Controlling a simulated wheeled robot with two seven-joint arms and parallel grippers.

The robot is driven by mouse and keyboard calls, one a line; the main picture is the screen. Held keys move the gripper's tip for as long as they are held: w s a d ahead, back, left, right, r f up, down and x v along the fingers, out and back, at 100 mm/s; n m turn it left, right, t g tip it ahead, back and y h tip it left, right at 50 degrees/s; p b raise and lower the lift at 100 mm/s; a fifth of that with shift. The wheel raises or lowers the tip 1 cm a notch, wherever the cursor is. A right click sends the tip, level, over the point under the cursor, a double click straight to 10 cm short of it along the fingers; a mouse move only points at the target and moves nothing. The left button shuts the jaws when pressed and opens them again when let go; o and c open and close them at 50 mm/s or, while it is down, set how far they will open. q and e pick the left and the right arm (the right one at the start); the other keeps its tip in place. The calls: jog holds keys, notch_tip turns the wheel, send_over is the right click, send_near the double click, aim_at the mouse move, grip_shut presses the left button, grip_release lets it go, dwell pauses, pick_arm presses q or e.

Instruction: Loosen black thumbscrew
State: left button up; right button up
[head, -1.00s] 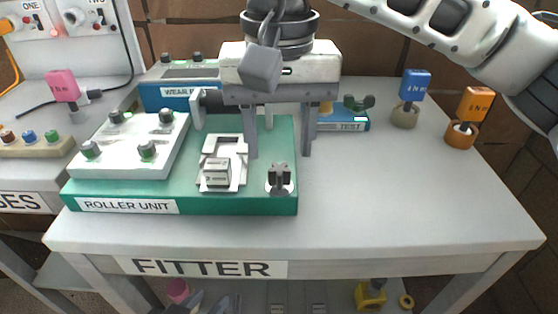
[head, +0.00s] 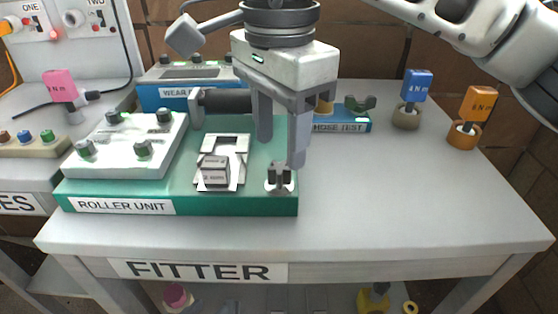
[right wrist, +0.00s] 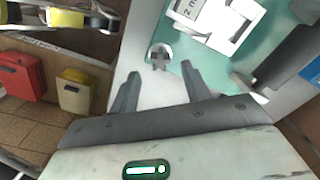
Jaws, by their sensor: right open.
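The black thumbscrew (head: 279,177) is a small dark winged knob on a pale round base at the front right corner of the green roller unit (head: 240,206). In the right wrist view the thumbscrew (right wrist: 159,58) shows from above as a dark cross, just beyond the fingertips and between them. My right gripper (head: 280,152) points down and is open and empty, its fingers above the thumbscrew and apart from it. The gripper also shows in the right wrist view (right wrist: 160,69). My left gripper is not in view.
A white plate (head: 243,150) with a small labelled block (head: 215,170) lies left of the thumbscrew. A grey roller (head: 225,102) is behind. Blue (head: 417,85) and orange (head: 477,102) drivers stand at the right. The table's front right (head: 400,200) is clear.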

aim_at(279, 166)
jog(key=shift+f, duration=0.1)
jog(key=shift+f+b, duration=1.55)
jog(key=shift+f, duration=0.4)
jog(key=shift+c, duration=0.4)
jog(key=c, duration=0.9)
jog(key=shift+r, duration=0.1)
